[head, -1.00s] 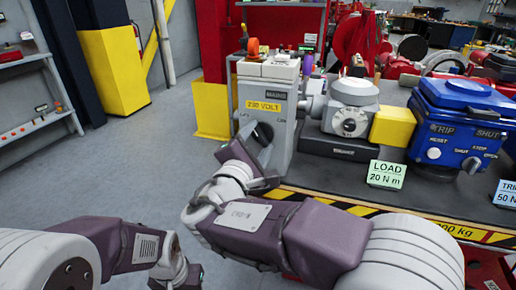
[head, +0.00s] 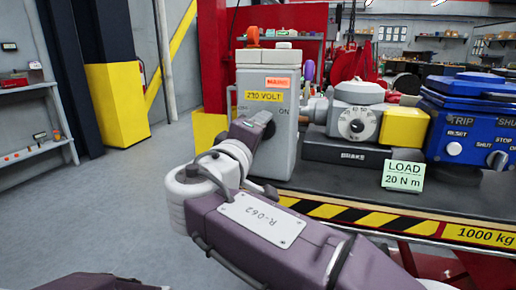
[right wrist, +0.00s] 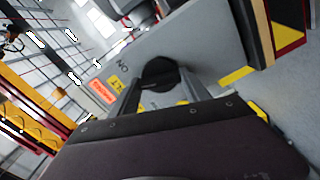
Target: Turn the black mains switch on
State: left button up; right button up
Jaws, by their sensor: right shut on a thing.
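The black mains switch (head: 265,118) is a round knob on the front of the grey cabinet (head: 284,150), under the yellow 230 VOLT label (head: 263,96). "ON" is printed to its right in the head view. My right gripper (head: 256,128) is at the switch, with its own wrist partly in front. In the right wrist view the fingers of this gripper (right wrist: 160,88) lie on both sides of the black knob (right wrist: 158,70) and are shut on it. The exact angle of the knob is hard to tell. My left gripper is out of view.
Right of the cabinet are a grey brake unit (head: 357,122), a yellow block (head: 402,126), a green LOAD card (head: 403,176) and a blue actuator (head: 468,125). The bench has a striped front edge (head: 340,212). The floor at left is clear.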

jog(key=shift+f+m+b, duration=0.1)
jog(key=shift+m+b, duration=1.4)
jog(key=shift+m, duration=0.5)
jog(key=o, duration=1.4)
jog(key=shift+s, duration=0.1)
jog(key=p+v, duration=0.1)
jog(key=v, duration=0.8)
jog(key=shift+p, duration=0.35)
